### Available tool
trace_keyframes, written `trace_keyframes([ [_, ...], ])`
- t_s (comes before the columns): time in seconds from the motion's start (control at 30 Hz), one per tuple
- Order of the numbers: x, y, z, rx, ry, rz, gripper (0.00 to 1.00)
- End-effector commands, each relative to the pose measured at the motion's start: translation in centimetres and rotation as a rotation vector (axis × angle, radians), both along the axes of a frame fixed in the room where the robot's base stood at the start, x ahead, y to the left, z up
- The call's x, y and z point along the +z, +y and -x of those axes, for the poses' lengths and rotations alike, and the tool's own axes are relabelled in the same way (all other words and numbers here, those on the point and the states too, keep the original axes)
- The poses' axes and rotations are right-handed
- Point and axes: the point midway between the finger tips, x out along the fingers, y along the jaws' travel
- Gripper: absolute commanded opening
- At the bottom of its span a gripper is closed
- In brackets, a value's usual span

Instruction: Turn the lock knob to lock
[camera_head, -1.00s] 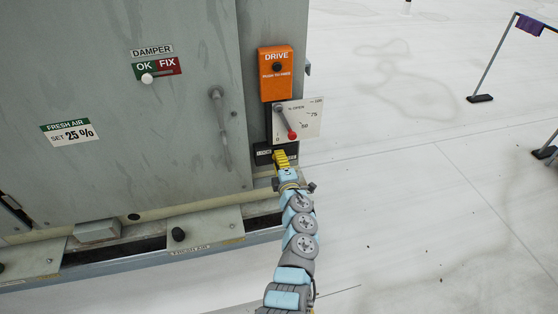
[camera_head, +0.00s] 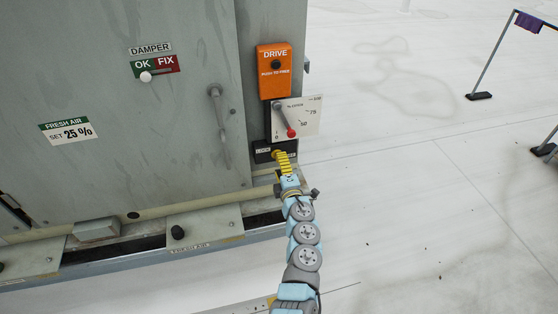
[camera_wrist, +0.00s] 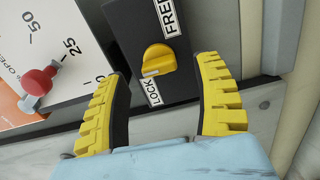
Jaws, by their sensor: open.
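The yellow lock knob (camera_wrist: 158,60) sits on a black plate (camera_wrist: 122,25) in the wrist view. Its ridge lies crosswise between the FREE label (camera_wrist: 168,16) and the LOCK label (camera_wrist: 152,92); I cannot tell which one it points to. My gripper (camera_wrist: 163,70) is open and empty, its yellow fingertips to the left and right of the knob and just below it. They look apart from it. In the head view, my gripper (camera_head: 284,164) is just below the black plate (camera_head: 263,148), largely covering its right part.
An orange DRIVE box (camera_head: 275,72) is higher up. A grey cabinet (camera_head: 180,110) stands left.

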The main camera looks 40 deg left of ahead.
Motion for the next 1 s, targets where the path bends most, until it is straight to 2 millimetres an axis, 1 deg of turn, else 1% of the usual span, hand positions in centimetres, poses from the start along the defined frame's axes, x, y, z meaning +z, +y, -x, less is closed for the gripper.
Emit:
trace_keyframes([
  [0.8, -0.2, -6.2, 4.3, -0.001, 0.0, 0.004, 0.67],
  [1.0, 0.1, -6.8, 4.9, 0.002, -0.002, 0.001, 0.67],
])
